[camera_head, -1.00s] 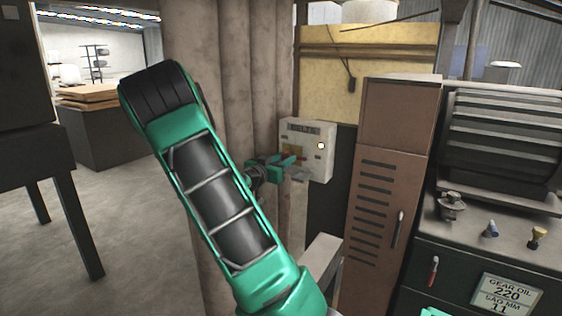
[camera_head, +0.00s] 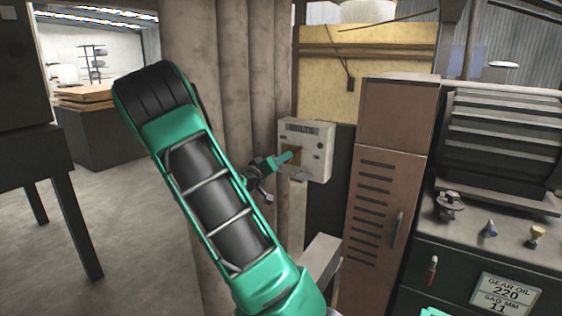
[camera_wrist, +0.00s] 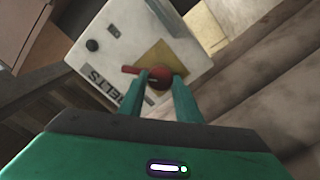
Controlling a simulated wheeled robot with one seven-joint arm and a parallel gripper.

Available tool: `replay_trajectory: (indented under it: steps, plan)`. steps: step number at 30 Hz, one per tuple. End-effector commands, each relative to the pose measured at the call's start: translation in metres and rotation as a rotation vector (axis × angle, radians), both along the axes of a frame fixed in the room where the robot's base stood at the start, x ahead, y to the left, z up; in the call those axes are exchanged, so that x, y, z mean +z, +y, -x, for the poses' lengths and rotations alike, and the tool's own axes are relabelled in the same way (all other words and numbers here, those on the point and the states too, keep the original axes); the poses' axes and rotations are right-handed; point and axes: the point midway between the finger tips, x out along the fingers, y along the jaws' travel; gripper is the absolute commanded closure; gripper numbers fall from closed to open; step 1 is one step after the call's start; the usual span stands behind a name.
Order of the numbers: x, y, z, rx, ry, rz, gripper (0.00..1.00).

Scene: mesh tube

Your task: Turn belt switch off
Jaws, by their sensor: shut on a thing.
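The belt switch is a red rotary knob (camera_wrist: 159,77) with a red lever pointing left in the wrist view. It sits on a yellow plate (camera_wrist: 172,54) on a pale control box (camera_wrist: 118,40) lettered "BELTS". In the head view the box (camera_head: 319,138) is mounted beside the ribbed column, and my gripper hides the knob. My gripper (camera_wrist: 161,80) is shut on the knob, one finger on each side. In the head view my gripper (camera_head: 288,157) reaches the box front from the left. A round lamp on the box looks dark.
A brown locker (camera_head: 382,190) stands right of the box. A dark workbench (camera_head: 480,248) with small items is farther right. The ribbed column (camera_head: 238,90) is close behind my arm. Open floor (camera_head: 125,215) lies to the left.

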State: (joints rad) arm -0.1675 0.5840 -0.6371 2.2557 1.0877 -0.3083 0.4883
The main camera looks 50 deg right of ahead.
Motion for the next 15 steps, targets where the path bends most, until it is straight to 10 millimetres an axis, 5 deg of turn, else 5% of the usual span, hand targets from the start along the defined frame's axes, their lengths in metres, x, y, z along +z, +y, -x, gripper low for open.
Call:
replay_trajectory:
  steps: [15]
  plan:
    - [-0.0050,0.0046,-0.0093,0.021,0.485,0.038,0.92]
